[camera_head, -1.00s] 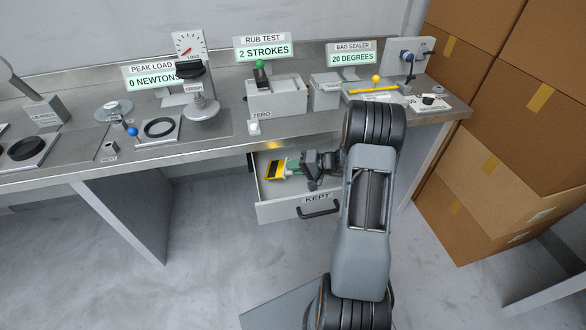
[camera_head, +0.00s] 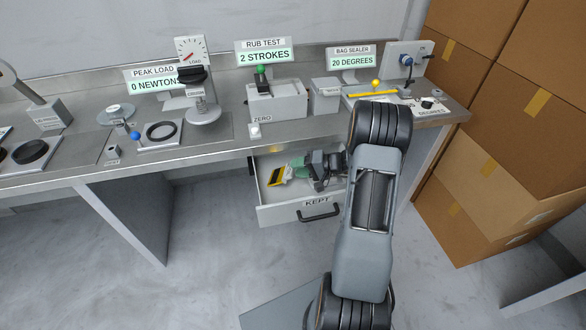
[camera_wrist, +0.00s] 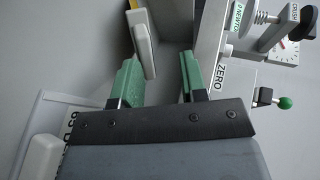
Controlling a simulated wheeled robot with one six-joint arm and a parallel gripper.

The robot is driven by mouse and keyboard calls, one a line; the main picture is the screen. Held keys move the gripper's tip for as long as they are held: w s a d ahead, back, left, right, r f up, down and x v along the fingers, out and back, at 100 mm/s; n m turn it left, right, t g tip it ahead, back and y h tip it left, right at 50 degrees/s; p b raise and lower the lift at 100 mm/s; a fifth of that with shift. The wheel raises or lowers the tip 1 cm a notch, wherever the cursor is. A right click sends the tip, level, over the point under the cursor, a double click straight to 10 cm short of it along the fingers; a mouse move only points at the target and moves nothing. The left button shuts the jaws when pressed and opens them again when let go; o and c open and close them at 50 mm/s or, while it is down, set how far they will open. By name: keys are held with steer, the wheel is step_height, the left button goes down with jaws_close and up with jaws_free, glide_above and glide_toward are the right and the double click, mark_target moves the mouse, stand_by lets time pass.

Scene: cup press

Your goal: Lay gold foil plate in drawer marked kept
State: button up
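The gold foil plate (camera_head: 276,177), yellow with a dark band, is at the left inside of the open drawer (camera_head: 275,214), whose front is marked KEPT. My gripper (camera_head: 294,168) reaches into the drawer just right of the plate. In the wrist view, the green fingers of my gripper (camera_wrist: 158,78) stand apart, with a clear gap between them. A pale slab with a yellow edge, seemingly the plate (camera_wrist: 146,40), shows near the left finger, apart from the right one. Whether it touches the left finger or rests on the drawer floor is hard to tell.
The steel bench (camera_head: 215,140) overhangs the drawer. On it stand the peak load press (camera_head: 203,112), rub test unit (camera_head: 276,100) and bag sealer (camera_head: 375,94). Cardboard boxes (camera_head: 480,180) are stacked at right. Floor left of the drawer is clear.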

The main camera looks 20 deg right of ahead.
steer(key=v, duration=0.9)
steer(key=shift+f, duration=0.1)
steer(key=s+a+r+n+g+h, duration=0.1)
steer(key=s+a+r+g, duration=0.1)
steer(key=a, duration=0.2)
steer(key=s+a+r+n+g+h, duration=0.1)
steer(key=s+a+r+g, duration=0.1)
steer(key=a, duration=0.3)
steer(key=s+a+r+n+g+h, duration=0.1)
steer(key=s+a+r+g+h, duration=0.1)
steer(key=a, duration=0.3)
steer(key=shift+s+r+g, duration=0.3)
steer(key=shift+g, duration=0.2)
steer(key=s+a+r+n+t+h, duration=0.1)
steer(key=s+a+r+n+h, duration=0.2)
steer(key=s+h, duration=0.4)
steer(key=shift+s+a+r+t, duration=0.45)
steer(key=shift+s+a, duration=0.35)
steer(key=shift+a, duration=0.3)
